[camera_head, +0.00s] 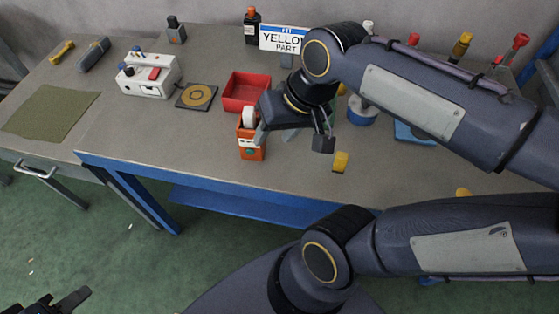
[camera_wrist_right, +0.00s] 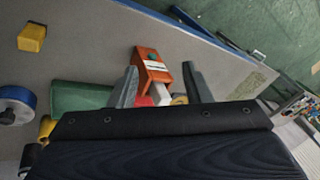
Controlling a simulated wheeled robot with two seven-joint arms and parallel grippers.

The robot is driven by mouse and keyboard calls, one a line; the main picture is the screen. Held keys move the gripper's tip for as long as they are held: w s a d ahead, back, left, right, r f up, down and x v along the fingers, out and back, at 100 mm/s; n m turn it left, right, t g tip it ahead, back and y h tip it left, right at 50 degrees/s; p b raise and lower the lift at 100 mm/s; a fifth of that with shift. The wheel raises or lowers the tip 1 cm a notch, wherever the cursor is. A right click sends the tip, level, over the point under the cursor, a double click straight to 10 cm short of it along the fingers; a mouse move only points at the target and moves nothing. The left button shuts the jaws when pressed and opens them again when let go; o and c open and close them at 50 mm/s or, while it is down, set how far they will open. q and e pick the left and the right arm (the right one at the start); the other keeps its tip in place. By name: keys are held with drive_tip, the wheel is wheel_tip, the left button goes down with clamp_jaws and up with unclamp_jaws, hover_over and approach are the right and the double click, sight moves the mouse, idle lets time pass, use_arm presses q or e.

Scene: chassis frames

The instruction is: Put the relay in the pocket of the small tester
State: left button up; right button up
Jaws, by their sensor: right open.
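The orange box (camera_head: 250,153) stands upright, with a white label, a green button and a white part behind. A white box (camera_head: 150,88) with knobs and a red button stands at the left. I cannot tell for certain which is the tester or the relay. My left gripper (camera_head: 62,303) is at the bottom left, partly cut off.
A red tray (camera_head: 235,106) is behind the orange box. A yellow block (camera_head: 340,162) lies near the front edge, right of it. A dark square with a yellow ring (camera_head: 183,106) lies left of the tray. A green mat (camera_head: 40,120) covers the left end. The front middle-left is clear.

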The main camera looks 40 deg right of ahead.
drive_tip(key=s+a+f+n+t+y, duration=0.1)
drive_tip(key=s+a+f+n, duration=0.1)
drive_tip(key=s+f, duration=0.2)
drive_tip(key=shift+a+f+t, duration=0.15)
drive_tip(key=shift+f+t, duration=0.15)
drive_tip(key=shift+t, duration=0.1)
